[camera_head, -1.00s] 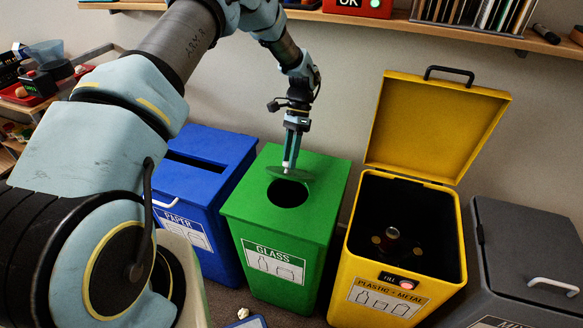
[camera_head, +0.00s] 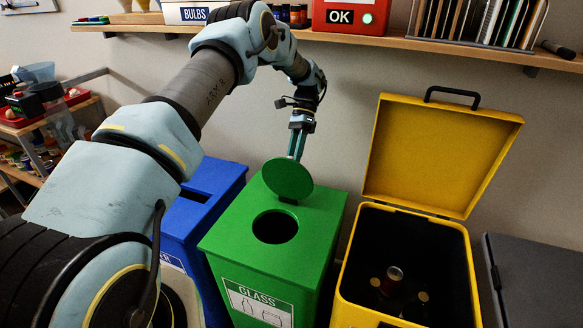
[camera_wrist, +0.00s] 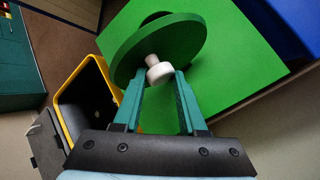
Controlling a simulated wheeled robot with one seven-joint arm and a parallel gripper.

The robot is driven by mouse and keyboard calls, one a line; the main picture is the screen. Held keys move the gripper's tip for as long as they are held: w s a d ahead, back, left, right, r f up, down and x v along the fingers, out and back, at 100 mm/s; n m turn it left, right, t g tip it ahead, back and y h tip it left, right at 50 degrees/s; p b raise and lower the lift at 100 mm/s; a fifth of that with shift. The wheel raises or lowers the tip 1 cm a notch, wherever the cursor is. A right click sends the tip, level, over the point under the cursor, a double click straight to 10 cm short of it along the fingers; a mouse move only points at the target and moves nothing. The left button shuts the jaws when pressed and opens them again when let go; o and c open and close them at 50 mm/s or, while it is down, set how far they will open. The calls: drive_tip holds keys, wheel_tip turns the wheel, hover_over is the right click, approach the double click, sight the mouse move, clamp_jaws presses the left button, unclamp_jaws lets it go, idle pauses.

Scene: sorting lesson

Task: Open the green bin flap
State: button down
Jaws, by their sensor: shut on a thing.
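The green GLASS bin (camera_head: 320,215) stands in the middle of the head view, with a round dark hole (camera_head: 275,227) in its top. Its round green flap (camera_head: 288,180) stands tilted steeply up behind the hole, which is uncovered. My gripper (camera_head: 297,154) reaches down from above behind the flap. In the wrist view the fingers of my gripper (camera_wrist: 158,80) close around a pale knob (camera_wrist: 160,72) on the flap (camera_wrist: 165,38). The fingertips are partly hidden by the flap in the head view.
A blue bin (camera_head: 220,177) stands close on the left. A grey bin (camera_head: 535,265) is farther right. A shelf (camera_head: 450,45) runs along the wall above.

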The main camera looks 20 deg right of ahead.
drive_tip(key=shift+w+d+f+g+y+b, duration=0.25)
drive_tip(key=shift+w+f+g+y+b, duration=0.25)
drive_tip(key=shift+w+f+b, duration=0.4)
drive_tip(key=shift+w+d+r, duration=0.1)
drive_tip(key=shift+w, duration=0.05)
drive_tip(key=c, duration=0.5)
unclamp_jaws()
drive_tip(key=shift+o, duration=0.2)
drive_tip(key=shift+d+r, duration=0.25)
drive_tip(key=shift+s+r, duration=0.15)
drive_tip(key=shift+s, duration=0.05)
